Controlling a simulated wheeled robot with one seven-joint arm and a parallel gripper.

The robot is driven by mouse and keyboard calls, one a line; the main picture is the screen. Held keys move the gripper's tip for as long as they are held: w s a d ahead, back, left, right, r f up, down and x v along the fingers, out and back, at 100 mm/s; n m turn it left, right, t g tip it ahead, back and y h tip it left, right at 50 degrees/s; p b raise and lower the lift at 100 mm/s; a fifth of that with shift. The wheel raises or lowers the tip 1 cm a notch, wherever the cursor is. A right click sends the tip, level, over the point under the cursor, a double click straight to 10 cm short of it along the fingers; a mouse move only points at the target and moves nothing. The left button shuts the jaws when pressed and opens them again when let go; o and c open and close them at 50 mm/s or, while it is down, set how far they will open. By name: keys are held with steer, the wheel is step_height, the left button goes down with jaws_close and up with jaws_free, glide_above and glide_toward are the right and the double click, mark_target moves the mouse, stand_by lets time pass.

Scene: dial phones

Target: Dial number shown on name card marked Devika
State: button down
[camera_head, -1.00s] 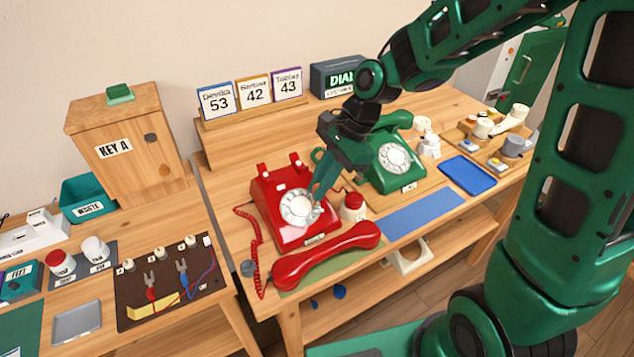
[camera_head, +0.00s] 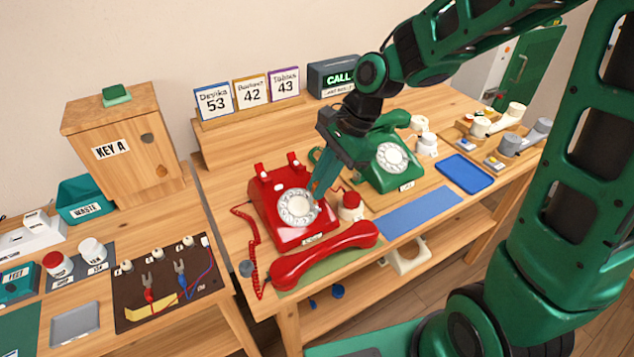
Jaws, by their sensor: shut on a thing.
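The Devika card (camera_head: 214,101) stands at the left of the card rack and reads 53. The red phone (camera_head: 262,205) stands on the table, with its white dial (camera_head: 296,207) facing up and forward. Its red handset (camera_head: 325,256) lies off the cradle in front of it. My gripper (camera_head: 317,196) points down at the right edge of the red phone's dial, its narrow jaws closed there. The fingertips cover part of the dial rim, and their exact contact is too small to tell. The dark sign (camera_head: 336,78) at the back reads CALL, with a smaller line beneath.
The green phone (camera_head: 385,165) stands close right of my gripper, its handset on top. A red-topped white piece (camera_head: 350,206) sits beside the red phone. Two other cards (camera_head: 250,91) read 42 and 43. A blue mat (camera_head: 418,213) at the front right is bare.

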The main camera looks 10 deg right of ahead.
step_height(320, 180, up, 6)
steer(key=s, duration=0.2)
steer(key=shift+s+d+r, duration=0.2)
steer(key=shift+s+d, duration=0.2)
stand_by(1.5)
